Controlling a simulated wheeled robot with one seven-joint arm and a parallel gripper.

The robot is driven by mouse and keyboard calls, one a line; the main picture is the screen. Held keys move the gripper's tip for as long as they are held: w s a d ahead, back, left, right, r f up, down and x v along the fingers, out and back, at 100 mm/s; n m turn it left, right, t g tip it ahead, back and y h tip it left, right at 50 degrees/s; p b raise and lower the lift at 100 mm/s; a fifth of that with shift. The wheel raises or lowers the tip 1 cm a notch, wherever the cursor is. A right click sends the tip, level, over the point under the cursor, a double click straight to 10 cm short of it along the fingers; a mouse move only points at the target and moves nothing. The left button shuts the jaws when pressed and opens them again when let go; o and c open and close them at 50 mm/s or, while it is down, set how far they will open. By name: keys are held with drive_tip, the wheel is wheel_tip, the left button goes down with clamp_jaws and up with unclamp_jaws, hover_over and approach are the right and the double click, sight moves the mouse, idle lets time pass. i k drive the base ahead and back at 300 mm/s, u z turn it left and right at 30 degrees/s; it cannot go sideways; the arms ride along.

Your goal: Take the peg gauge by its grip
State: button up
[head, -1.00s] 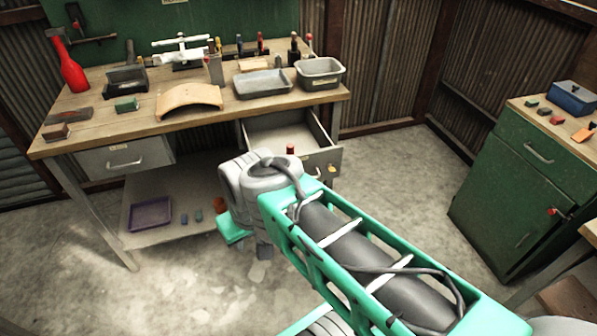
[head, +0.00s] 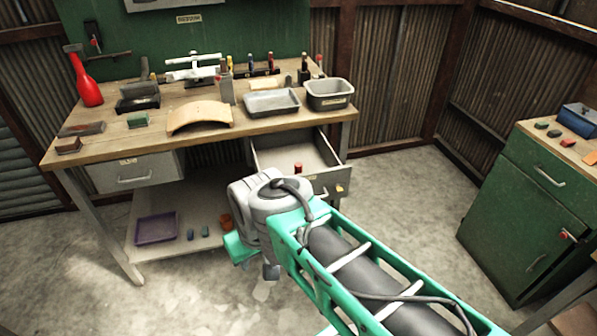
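I cannot pick out the peg gauge for certain. A small red-topped piece (head: 298,167) shows at the front of the open drawer (head: 330,180), partly behind my arm. Several small upright tools, some with red tops (head: 319,60), stand at the back of the workbench (head: 95,146). My arm reaches in from the lower right, and its grey joint is in front of the bench, below the open drawer. My gripper's fingers are hidden behind or below the arm.
A purple tray (head: 156,238) lies on the lower shelf. A green cabinet (head: 535,205) stands right. Floor between is clear.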

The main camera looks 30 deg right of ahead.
sight(297, 166)
drive_tip(key=u, duration=0.35)
drive_tip(key=i, duration=1.65)
drive_tip(key=z, duration=0.9)
drive_tip(key=i, duration=0.25)
drive_tip(key=z, duration=0.15)
